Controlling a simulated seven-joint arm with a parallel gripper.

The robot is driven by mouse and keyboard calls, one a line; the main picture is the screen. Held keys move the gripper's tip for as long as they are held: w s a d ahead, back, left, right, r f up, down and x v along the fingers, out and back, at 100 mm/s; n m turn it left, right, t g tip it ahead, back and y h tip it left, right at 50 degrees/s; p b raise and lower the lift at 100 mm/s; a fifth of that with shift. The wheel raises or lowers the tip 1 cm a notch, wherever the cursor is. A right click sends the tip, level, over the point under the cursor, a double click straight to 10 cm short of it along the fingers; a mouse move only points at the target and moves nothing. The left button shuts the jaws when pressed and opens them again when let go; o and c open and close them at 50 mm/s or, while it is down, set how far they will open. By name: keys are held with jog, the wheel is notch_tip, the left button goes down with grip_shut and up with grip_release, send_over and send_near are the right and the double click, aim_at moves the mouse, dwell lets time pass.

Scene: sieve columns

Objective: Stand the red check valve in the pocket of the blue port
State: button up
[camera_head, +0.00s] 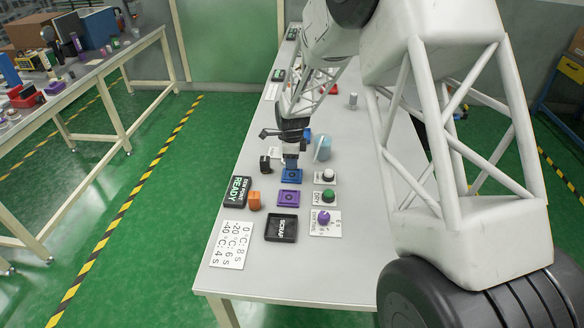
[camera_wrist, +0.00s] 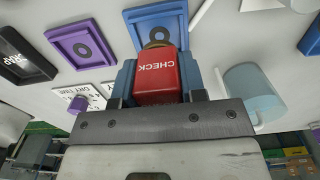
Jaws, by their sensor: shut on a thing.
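The red check valve (camera_wrist: 158,80), marked CHECK, is between the blue fingers of my gripper (camera_wrist: 158,84) in the wrist view. My gripper is shut on it. A brass-coloured end of the valve points at the blue port (camera_wrist: 146,17). The valve is not clearly visible there.
A purple port (camera_head: 288,203) and a black SCRAP tray (camera_head: 281,237) lie nearer the front. Several buttons and a purple knob (camera_head: 323,217) are on the right. A pale blue cylinder (camera_head: 324,148) stands close by. An orange block (camera_head: 254,202) and black READY box (camera_head: 236,190) are left.

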jog(key=shift+f, duration=1.75)
jog(key=shift+f, duration=0.1)
jog(key=o, duration=1)
jog(key=shift+c, duration=0.2)
notch_tip(320, 180, up, 12)
jog(key=shift+r, duration=0.1)
